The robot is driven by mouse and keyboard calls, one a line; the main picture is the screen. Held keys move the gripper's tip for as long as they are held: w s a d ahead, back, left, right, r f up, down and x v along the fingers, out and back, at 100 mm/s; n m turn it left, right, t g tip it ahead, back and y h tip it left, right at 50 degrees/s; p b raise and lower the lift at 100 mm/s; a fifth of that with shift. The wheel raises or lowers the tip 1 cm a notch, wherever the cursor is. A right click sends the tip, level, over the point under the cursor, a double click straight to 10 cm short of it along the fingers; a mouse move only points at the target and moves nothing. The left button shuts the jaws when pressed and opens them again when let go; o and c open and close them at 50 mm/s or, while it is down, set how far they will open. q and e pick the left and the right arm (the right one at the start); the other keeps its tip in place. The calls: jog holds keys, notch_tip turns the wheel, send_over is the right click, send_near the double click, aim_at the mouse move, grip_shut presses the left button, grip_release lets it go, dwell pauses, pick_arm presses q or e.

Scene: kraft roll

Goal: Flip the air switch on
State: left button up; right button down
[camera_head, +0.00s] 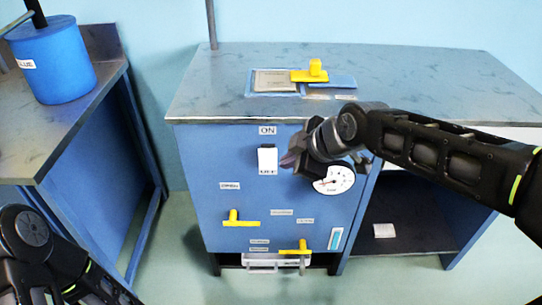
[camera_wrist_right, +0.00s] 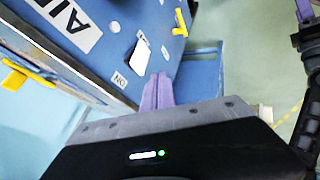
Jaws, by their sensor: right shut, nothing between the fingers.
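The air switch (camera_head: 267,158) is a white lever on the front of a blue cabinet (camera_head: 208,205). An ON label (camera_head: 267,130) is above it and an OFF label (camera_head: 267,171) is directly below; the lever sits nearer the OFF label. My right gripper (camera_head: 290,161) is just right of the switch, its fingers shut and empty. In the right wrist view the purple fingertips (camera_wrist_right: 165,80) point towards the panel, beside the ON label (camera_wrist_right: 120,80), with the white switch (camera_wrist_right: 138,52) beyond. I see no clear contact. My left arm is at lower left, its gripper out of frame.
A round gauge (camera_head: 335,180) is right of the switch, partly behind my right gripper. Yellow handles (camera_head: 240,222) (camera_head: 295,250) project from the lower panel. A yellow-handled piece (camera_head: 313,72) is on the cabinet top. A side table holds a blue canister (camera_head: 55,75).

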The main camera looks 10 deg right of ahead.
aim_at(271, 156)
jog(key=w+f, duration=0.2)
jog(key=w+a+f, duration=0.1)
jog(key=w+f, duration=0.1)
jog(key=w, duration=0.1)
jog(key=w+f, duration=0.3)
jog(key=shift+w+a, duration=0.15)
jog(key=shift+a, duration=0.25)
jog(key=shift+w+d+r, duration=0.15)
jog(key=shift+w+r, duration=0.05)
jog(key=shift+w, duration=0.35)
